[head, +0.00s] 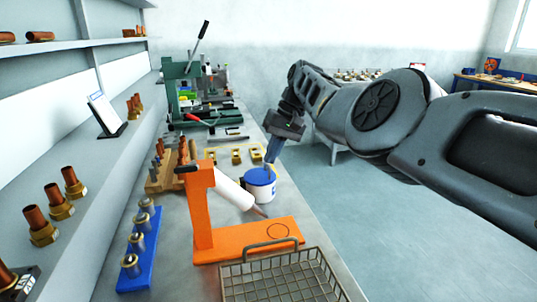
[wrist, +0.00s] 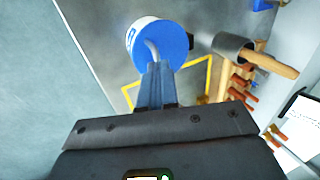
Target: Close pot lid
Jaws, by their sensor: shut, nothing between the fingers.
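A white pot (head: 262,193) with a blue label stands on the bench, and its blue lid (head: 260,176) is over the top. In the wrist view the lid (wrist: 174,42) appears as a blue disc, with the white pot side (wrist: 134,36) at its left. My gripper (head: 269,165) points down at the lid, its fingers together and empty. In the wrist view the fingertips (wrist: 156,66) overlap the lid's near part. A pale curved piece shows on the lid just beyond them. I cannot tell whether the fingertips touch the lid or whether it is fully seated.
An orange stand (head: 203,215) holding a white tube is close in front of the pot. A wire basket (head: 280,275) lies nearer. A wooden rack (head: 165,178) and a blue holder with metal fittings (head: 140,262) are at the left. Open floor lies right of the bench.

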